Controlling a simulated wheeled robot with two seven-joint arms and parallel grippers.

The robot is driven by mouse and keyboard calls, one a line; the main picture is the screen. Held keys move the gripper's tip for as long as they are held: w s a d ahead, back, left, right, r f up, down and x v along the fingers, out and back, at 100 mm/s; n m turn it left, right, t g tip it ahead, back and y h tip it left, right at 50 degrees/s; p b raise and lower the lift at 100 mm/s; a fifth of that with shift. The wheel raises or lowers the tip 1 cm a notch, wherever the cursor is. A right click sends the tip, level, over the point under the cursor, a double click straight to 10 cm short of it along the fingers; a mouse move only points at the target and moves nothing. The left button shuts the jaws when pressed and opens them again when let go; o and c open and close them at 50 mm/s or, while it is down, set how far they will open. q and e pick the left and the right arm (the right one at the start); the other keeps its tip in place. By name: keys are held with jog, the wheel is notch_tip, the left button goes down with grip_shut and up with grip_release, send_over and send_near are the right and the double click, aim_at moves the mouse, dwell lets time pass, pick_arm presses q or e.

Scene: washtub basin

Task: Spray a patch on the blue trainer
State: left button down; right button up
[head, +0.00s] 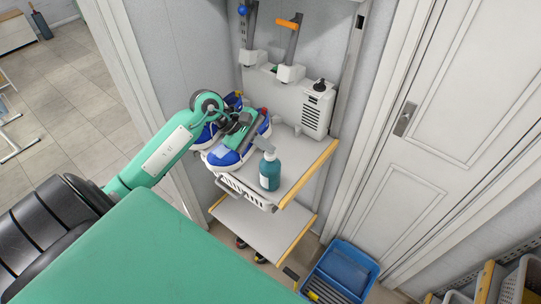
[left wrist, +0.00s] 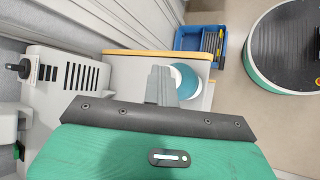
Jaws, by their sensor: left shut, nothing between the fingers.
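A blue trainer (head: 226,158) with a white sole sits on the upper shelf in the head view, partly covered by my left gripper. A second blue trainer (head: 205,136) is behind it to the left, mostly hidden by my arm. A teal spray bottle (head: 270,174) with a white label stands upright at the shelf's front, right of the near trainer. My left gripper (head: 263,145) is shut and empty, above the trainer with its tips by the bottle's top. In the left wrist view the shut fingers (left wrist: 160,84) overlap the bottle (left wrist: 186,82); contact cannot be told. My right gripper is out of view.
The upper shelf (head: 313,162) has a wooden edge; a lower shelf (head: 255,228) is beneath it. A white vented unit (head: 318,110) stands at the back right. A blue crate (head: 343,272) is on the floor. A white door (head: 450,100) is to the right.

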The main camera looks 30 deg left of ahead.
aim_at(266, 153)
pick_arm(q)
jog(key=shift+f, duration=0.1)
dwell(0.3)
jog(key=shift+r+b, duration=0.35)
jog(key=shift+r, duration=0.15)
jog(key=shift+r+p, duration=0.9)
jog(key=shift+r, duration=2.05)
